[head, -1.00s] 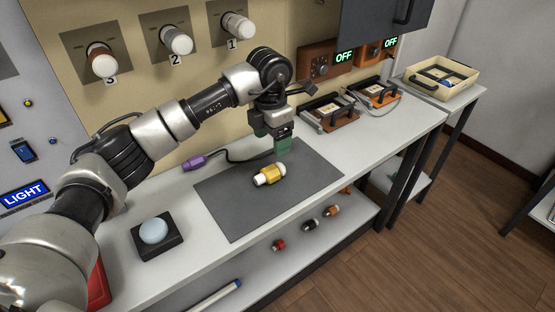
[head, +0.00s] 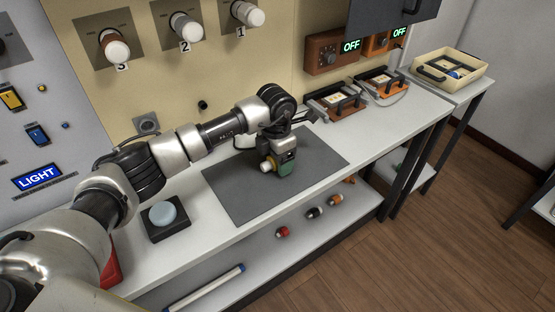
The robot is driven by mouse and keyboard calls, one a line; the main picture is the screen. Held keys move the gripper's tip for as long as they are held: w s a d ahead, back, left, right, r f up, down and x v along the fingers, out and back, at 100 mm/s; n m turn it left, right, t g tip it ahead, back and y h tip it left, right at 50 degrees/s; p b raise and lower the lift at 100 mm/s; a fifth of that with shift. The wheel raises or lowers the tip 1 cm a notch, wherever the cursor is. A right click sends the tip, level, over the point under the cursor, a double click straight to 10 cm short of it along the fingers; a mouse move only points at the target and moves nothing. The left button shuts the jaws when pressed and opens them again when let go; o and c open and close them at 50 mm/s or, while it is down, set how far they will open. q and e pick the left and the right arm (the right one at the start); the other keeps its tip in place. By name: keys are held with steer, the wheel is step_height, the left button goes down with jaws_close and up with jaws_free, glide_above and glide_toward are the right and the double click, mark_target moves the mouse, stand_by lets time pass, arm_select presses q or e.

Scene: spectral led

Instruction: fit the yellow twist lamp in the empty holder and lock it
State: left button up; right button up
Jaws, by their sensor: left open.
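The yellow twist lamp with white ends (head: 266,167) lies on the dark grey mat (head: 238,200) on the bench. My left gripper (head: 286,170), with green fingers, is down at the lamp and hides much of it. The gripper is open; I cannot tell whether its fingers touch the lamp. On the wall, the numbered fittings 3 (head: 115,49), 2 (head: 185,27) and 1 (head: 246,13) each carry a white-ended part. A small grey square fitting (head: 146,124) with a round centre sits lower on the wall; I cannot tell whether it is a lamp holder. My right gripper is out of view.
A black block with a pale blue dome (head: 163,214) stands left of the mat. Two devices with handles (head: 336,103) stand at the back right, below OFF displays (head: 351,46). A cream tray (head: 474,72) is farther right. Small coloured parts (head: 314,213) lie on the lower shelf.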

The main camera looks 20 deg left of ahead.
arm_select(q)
steer(key=c, duration=1)
steer(key=shift+r, duration=0.15)
steer(key=shift+r, duration=0.55)
step_height(320, 180, up, 3)
steer(key=s+d+r, duration=0.2)
steer(key=d, duration=0.1)
steer(key=s+d+r+b, duration=0.1)
steer(key=s+d+r, duration=0.1)
steer(key=d, duration=0.1)
steer(key=s+d+r, duration=0.1)
steer(key=d+r, duration=0.1)
steer(key=d, duration=0.2)
steer(key=shift+s+d+r, duration=0.1)
steer(key=shift+s+r, duration=0.25)
steer(key=shift+s, duration=0.05)
